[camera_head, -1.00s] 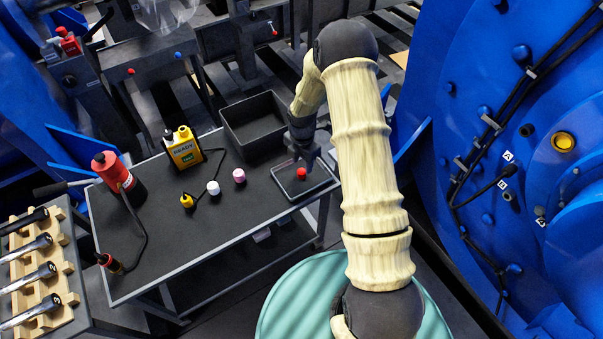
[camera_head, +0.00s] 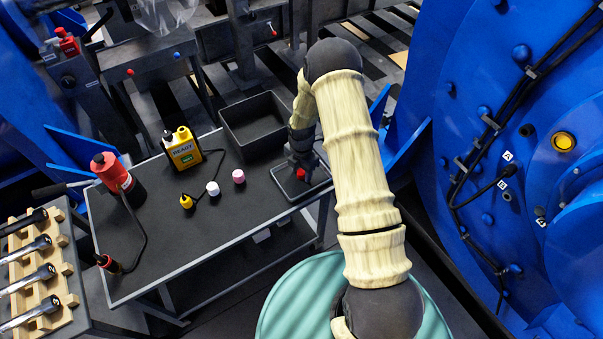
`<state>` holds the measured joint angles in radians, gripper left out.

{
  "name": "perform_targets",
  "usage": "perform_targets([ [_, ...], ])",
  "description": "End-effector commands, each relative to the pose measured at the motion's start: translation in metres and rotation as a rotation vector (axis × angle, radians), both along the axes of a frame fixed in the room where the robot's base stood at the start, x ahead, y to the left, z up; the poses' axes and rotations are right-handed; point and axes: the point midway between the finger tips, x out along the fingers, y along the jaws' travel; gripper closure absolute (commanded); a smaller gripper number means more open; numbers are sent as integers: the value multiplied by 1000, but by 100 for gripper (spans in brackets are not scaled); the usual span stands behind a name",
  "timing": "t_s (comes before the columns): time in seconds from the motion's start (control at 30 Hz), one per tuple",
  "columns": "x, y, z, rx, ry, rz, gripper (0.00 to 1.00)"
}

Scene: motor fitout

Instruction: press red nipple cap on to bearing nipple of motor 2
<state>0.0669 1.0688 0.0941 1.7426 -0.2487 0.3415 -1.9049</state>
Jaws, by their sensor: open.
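The red nipple cap (camera_head: 300,173) lies in the shallow dark tray (camera_head: 284,190) at the right end of the table. My gripper (camera_head: 300,168) is low over the tray, with its fingers at the cap, and partly hides it. The gripper is open; whether the fingers touch the cap cannot be told. A large blue motor (camera_head: 480,110) fills the right side, with a yellow round plug and small fittings by labels A, B and C. Which fitting is the bearing nipple, and whether this is motor 2, I cannot tell.
On the table (camera_head: 200,250) stand a pink-white cap (camera_head: 238,176), a white cap (camera_head: 212,188), a yellow cap (camera_head: 186,202), a yellow READY device (camera_head: 183,150) and a red-topped tool (camera_head: 118,178). A deep black bin (camera_head: 255,125) sits behind the tray. Numbered wrenches lie at left.

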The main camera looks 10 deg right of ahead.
Motion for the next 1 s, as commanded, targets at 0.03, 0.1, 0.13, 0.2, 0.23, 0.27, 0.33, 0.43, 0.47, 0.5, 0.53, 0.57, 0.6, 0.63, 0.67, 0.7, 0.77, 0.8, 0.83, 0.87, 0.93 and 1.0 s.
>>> perform_targets([
  [0.03, 0, 0, 0, 0, 0, 0, 55],
  [0.1, 0, 0, 0, 0, 0, 0, 55],
  [0.13, 0, 0, 0, 0, 0, 0, 55],
  [0.2, 0, 0, 0, 0, 0, 1, 65],
  [0.23, 0, 0, 0, 0, 0, 1, 71],
  [0.27, 0, 0, 0, 0, 0, 1, 77],
  [0.33, 0, 1, 0, 0, 0, 1, 90],
  [0.43, 0, 0, 0, 0, 0, 1, 95],
  [0.47, 0, 0, 0, -1, 1, 1, 95],
  [0.5, 0, 0, 0, -1, 1, 1, 96],
  [0.53, 0, 0, 0, -1, 1, 1, 96],
  [0.57, 0, 0, 0, -1, 1, 1, 96],
  [0.6, 0, 0, 0, -1, 1, 1, 96],
  [0.63, 0, 0, 0, -1, 1, 1, 96],
  [0.67, 0, 0, 0, -1, 1, 1, 96],
  [0.7, 0, 0, 1, -1, 1, 1, 96],
  [0.77, 0, 0, 3, 0, 0, 1, 96],
  [0.8, 0, 0, 5, 0, 0, 0, 96],
  [0.83, 0, 0, 8, 0, 0, 0, 96],
  [0.87, 0, 0, 12, 1, -1, 0, 96],
  [0.93, 1, 0, 21, 0, -2, 0, 96],
  [1.0, 1, 0, 34, 1, -3, -1, 96],
])
